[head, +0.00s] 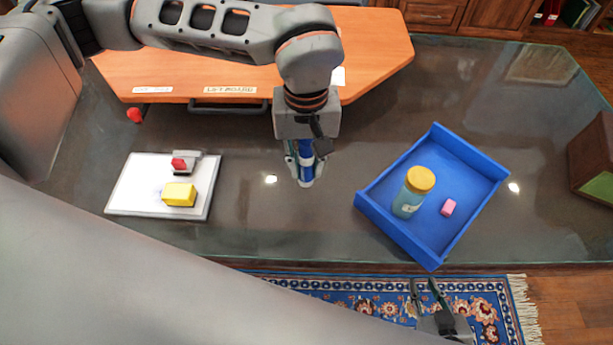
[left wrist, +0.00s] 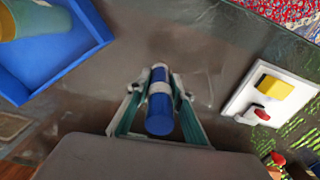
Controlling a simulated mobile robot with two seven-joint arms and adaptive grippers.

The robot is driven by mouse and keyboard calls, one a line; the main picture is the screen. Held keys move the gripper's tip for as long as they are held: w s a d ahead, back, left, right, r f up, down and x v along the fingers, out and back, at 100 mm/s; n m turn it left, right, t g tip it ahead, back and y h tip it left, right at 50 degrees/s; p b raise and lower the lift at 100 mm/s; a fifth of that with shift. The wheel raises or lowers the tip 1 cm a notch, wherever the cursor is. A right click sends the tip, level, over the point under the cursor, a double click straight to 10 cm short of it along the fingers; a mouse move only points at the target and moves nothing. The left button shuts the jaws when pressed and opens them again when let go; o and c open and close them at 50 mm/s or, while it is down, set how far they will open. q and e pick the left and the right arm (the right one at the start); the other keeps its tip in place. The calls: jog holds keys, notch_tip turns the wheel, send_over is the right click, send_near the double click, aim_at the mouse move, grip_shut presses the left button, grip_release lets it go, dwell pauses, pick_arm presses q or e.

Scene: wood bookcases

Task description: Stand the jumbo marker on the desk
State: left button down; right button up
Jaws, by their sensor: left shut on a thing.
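The jumbo marker (head: 306,172) is a thick blue cylinder with a white band. My left gripper (head: 305,178) is shut on it over the middle of the desk (head: 255,225). In the left wrist view the marker (left wrist: 160,115) lies between the two fingers and points away from the palm. It looks about upright in the head view. I cannot tell whether its lower end touches the desk. My right gripper (head: 423,284) is open and empty, low at the front edge, over the rug.
A blue tray (head: 390,218) with a yellow-lidded jar (head: 409,195) and a pink eraser (head: 448,207) lies right of the marker. A white board (head: 130,190) with a yellow block (head: 179,194) and a red-and-grey item (head: 181,164) lies left. An orange board (head: 375,50) lies behind.

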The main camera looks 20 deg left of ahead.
aim_at(306, 141)
pick_arm(q)
jog(key=shift+f, duration=2.5)
jog(key=shift+f, duration=0.1)
jog(key=c, duration=1.8)
grip_release()
notch_tip(306, 141, up, 12)
jog(key=shift+f, duration=0.15)
jog(key=shift+r, duration=0.25)
jog(key=shift+s, duration=0.1)
